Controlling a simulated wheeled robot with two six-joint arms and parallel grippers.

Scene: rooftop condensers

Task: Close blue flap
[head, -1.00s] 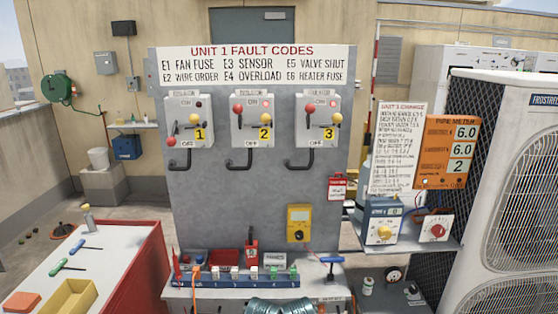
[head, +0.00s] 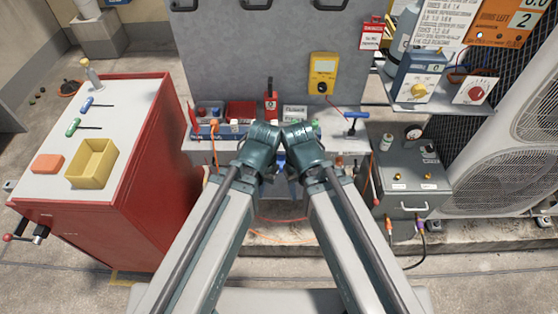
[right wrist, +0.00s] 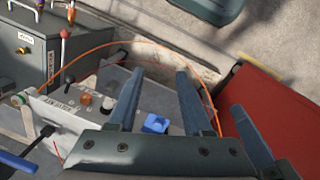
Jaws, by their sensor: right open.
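A small bright blue piece (right wrist: 155,123), likely the blue flap, sits on a grey box with several knobs in the right wrist view. It shows low between the fingers, and I cannot tell its angle. A bit of blue (head: 281,160) also shows between my arms in the head view. My right gripper (right wrist: 160,72) is open and empty above the box. In the head view, my right gripper (head: 302,148) and left gripper (head: 258,146) are close together over the bench front. Their fingers are hidden there, so the left jaws cannot be judged.
The red cabinet (head: 150,200) with a yellow tray (head: 92,163) stands left. A grey box (head: 412,175) with a gauge is at right, below the blue meter (head: 418,75). An orange cable (right wrist: 150,45) loops near my right fingers. The yellow multimeter (head: 323,73) hangs behind.

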